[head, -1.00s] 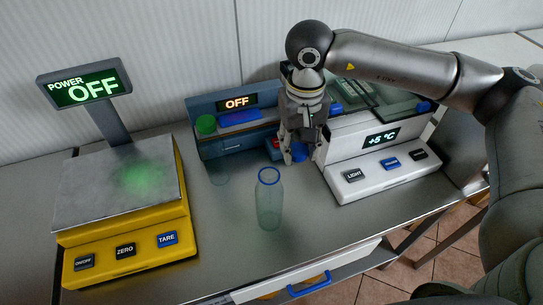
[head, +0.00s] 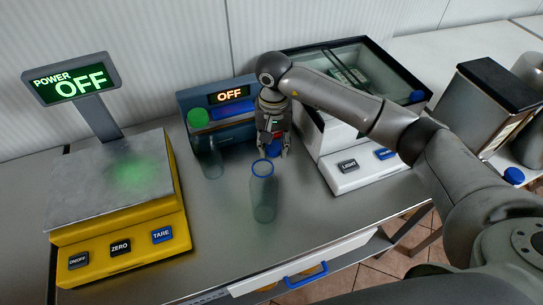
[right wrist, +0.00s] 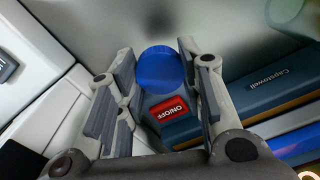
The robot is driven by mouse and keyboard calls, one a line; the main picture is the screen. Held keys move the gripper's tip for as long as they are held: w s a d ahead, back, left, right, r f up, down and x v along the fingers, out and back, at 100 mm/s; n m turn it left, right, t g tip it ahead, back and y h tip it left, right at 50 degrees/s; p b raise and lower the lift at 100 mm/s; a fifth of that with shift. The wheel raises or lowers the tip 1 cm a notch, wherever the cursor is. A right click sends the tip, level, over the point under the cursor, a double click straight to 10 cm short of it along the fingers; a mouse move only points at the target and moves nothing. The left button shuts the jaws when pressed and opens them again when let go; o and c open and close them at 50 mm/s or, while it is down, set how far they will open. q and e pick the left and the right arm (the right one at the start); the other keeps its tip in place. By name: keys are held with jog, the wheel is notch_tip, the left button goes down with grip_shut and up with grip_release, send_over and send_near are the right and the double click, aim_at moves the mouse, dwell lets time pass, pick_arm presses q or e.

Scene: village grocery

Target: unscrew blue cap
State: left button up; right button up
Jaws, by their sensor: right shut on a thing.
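My right gripper (head: 273,145) is just behind and above the bottle in the head view, pointing down. It is shut on a blue cap (head: 273,148), which also shows between the fingertips in the right wrist view (right wrist: 160,68). The bottle cannot be made out in the right wrist view. My left gripper is not in view.
A yellow scale (head: 120,235) is left and a white cooling unit (head: 350,170) right. The counter's front middle is clear.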

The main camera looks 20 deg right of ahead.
aim_at(273, 147)
notch_tip(273, 147, down, 3)
jog(key=shift+f+p, duration=0.1)
jog(key=shift+p, duration=0.2)
notch_tip(273, 147, down, 3)
jog(key=shift+r+p, duration=0.1)
jog(key=shift+p, duration=0.45)
jog(key=shift+f, duration=0.3)
jog(key=shift+f, duration=0.15)
jog(key=shift+f+b, duration=0.1)
jog(key=shift+b, duration=0.25)
jog(key=o, duration=1.1)
jog(key=shift+o, duration=0.2)
